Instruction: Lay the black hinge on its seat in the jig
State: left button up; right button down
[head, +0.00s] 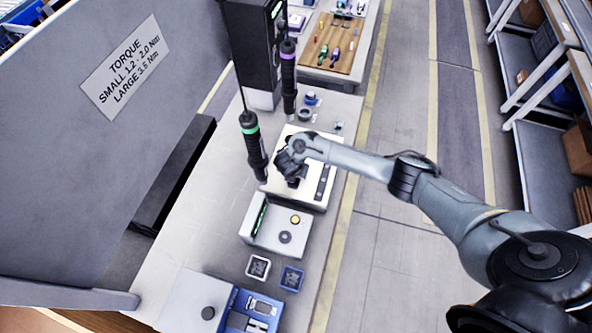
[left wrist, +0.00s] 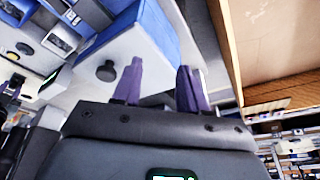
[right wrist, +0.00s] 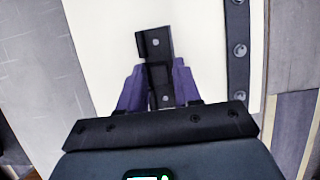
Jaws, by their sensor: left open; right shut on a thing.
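The black hinge (right wrist: 155,48) shows in the right wrist view as a dark plate with small holes. My right gripper (right wrist: 158,80) is shut on it, with a purple finger on each side. The hinge is over the pale top of the jig (right wrist: 105,30); I cannot tell whether it touches. In the head view my right gripper (head: 292,172) covers part of the jig (head: 302,198), and the seat cannot be made out. My left gripper (left wrist: 160,85) is open and empty in the left wrist view, away from the jig.
A black strip with round holes (right wrist: 238,50) runs along the jig's right side. Two hanging screwdrivers, green-ringed (head: 252,145) and purple-ringed (head: 288,75), are close to my right gripper. A box with knobs (head: 275,232) stands in front of the jig. A blue tray (head: 236,318) is nearer.

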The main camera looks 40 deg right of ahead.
dwell(0.5)
jog(key=shift+f+b, duration=0.3)
jog(key=shift+f, duration=0.1)
dwell(0.4)
dwell(0.4)
jog(key=c, duration=0.9)
grip_release()
jog(key=shift+c, duration=0.2)
jog(key=p+v, duration=0.4)
jog(key=v, duration=0.6)
jog(key=shift+r+p, duration=0.35)
jog(key=shift+p, duration=0.05)
jog(key=shift+s, duration=0.15)
